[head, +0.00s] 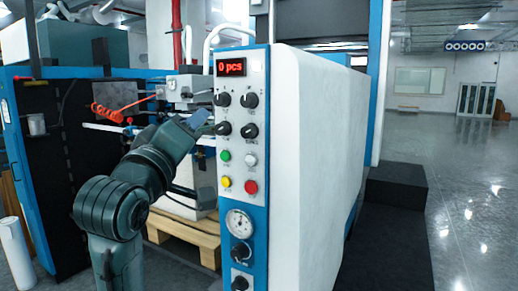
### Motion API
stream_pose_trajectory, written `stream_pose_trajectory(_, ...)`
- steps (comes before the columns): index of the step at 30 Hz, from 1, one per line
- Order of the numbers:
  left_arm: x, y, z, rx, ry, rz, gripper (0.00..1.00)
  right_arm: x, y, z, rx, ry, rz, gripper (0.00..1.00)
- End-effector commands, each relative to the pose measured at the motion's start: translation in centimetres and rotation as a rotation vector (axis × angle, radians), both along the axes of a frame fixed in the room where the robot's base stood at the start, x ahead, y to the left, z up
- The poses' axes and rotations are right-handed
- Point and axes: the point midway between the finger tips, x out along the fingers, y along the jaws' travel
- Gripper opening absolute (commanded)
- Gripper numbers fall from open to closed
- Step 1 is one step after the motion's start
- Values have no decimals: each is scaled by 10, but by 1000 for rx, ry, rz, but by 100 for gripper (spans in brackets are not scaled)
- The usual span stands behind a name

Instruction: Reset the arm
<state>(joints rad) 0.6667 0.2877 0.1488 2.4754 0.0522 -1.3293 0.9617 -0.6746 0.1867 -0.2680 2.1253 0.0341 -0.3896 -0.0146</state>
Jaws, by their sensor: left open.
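My left arm rises from the bottom left, in front of the laminating machine (312,150). My left gripper (200,130) is open, close beside the left edge of the machine's control panel (240,140). Its fingers are partly hard to make out against the machine parts behind, and I see nothing held in it. The panel has a red display reading "0 pcs", black knobs, green, white, yellow and red buttons, and a gauge. I cannot tell whether the gripper touches the panel. My right gripper is not in view.
A wooden pallet (190,232) with a pale stack lies behind my arm. A coiled orange hose (108,113) hangs at the left. A white roll (16,250) stands at the far left. A black block (396,185) sits right of the machine. The floor (470,210) at the right is clear.

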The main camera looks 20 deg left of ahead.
Motion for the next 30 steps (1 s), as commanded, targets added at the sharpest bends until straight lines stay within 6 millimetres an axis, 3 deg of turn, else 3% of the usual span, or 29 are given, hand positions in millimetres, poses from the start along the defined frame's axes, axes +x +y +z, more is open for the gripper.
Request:
stream_pose_trajectory(5, 4, -2, -5, 10, 16, -2, 48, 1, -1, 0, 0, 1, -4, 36)
stream_pose_trajectory(8, 20, -9, -30, 63, 78, -13, 48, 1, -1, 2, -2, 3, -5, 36)
stream_pose_trajectory(11, 43, -23, -81, 167, 190, -41, 48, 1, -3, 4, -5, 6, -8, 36)
stream_pose_trajectory(14, 60, -44, -152, 299, 320, -91, 48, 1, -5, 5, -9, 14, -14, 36)
stream_pose_trajectory(17, 62, -65, -226, 421, 433, -153, 48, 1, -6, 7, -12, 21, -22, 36)
stream_pose_trajectory(20, 47, -87, -299, 528, 532, -227, 48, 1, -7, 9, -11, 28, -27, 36)
stream_pose_trajectory(24, 4, -118, -393, 654, 647, -342, 48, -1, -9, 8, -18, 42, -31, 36)
stream_pose_trajectory(27, -39, -139, -448, 728, 712, -425, 48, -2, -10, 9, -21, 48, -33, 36)
stream_pose_trajectory(30, -81, -157, -488, 782, 754, -496, 48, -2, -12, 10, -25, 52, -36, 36)
